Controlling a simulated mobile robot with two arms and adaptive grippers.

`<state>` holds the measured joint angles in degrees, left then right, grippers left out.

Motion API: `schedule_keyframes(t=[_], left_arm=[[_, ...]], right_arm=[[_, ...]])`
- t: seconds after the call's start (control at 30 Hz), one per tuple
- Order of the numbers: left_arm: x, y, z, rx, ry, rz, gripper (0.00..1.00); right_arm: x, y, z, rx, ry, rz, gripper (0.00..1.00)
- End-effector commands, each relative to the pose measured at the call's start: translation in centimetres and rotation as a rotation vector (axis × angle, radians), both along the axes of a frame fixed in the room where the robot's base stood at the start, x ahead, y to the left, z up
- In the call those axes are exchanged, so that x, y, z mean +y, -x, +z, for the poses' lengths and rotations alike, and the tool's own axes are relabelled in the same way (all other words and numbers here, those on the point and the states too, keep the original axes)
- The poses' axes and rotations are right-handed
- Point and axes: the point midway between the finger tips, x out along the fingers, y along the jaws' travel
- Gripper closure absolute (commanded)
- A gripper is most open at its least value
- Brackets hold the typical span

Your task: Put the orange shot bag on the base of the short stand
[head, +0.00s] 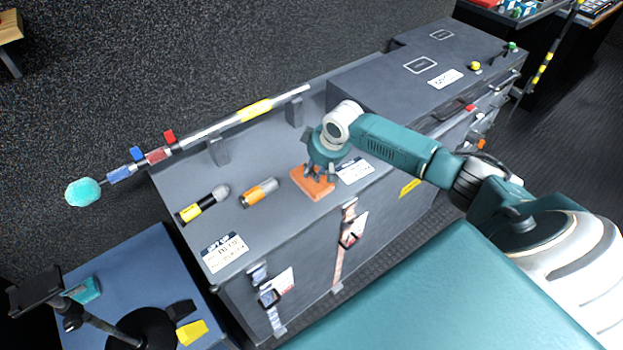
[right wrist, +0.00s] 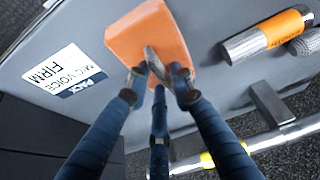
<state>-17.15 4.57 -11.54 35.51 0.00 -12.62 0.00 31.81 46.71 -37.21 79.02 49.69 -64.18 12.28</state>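The orange shot bag (head: 318,188) lies flat on the grey case top. It also shows in the right wrist view (right wrist: 135,35). My right gripper (head: 318,174) is directly over the bag, its fingers pointing down at its upper face. The short stand's round black base (head: 138,328) is at the lower left on a blue surface, partly cut off by the frame. A yellow block (head: 193,332) and a black block (head: 181,310) are at its right edge. My left gripper is not in view.
An orange-banded cylinder (head: 259,193) and a yellow-and-black microphone (head: 203,204) lie left of the bag. A boom pole (head: 215,127) with a cyan foam tip (head: 83,192) rests along the case's far side. A teal block (head: 86,290) is near the stand's pole.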

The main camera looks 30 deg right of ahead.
Motion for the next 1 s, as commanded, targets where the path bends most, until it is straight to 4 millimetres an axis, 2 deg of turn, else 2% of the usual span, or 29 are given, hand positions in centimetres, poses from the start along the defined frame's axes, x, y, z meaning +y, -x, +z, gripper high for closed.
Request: schedule_keyframes(t=[0.13, 0.23, 0.27, 0.77, 1.0], left_arm=[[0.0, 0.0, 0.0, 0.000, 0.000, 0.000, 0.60], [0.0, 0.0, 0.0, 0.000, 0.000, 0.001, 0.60], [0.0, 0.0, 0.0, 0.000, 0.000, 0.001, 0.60], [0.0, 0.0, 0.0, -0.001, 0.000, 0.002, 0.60], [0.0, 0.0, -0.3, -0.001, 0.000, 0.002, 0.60]], right_arm=[[0.0, 0.0, 0.0, 0.000, 0.000, 0.000, 0.79], [0.0, 0.0, 0.0, 0.000, 0.000, 0.000, 0.99], [0.0, 0.0, 0.0, 0.000, 0.000, 0.000, 1.00], [0.0, -0.3, 0.6, -0.008, -0.001, -0.001, 1.00], [0.0, -0.4, 2.4, -0.012, -0.001, -0.001, 1.00]])
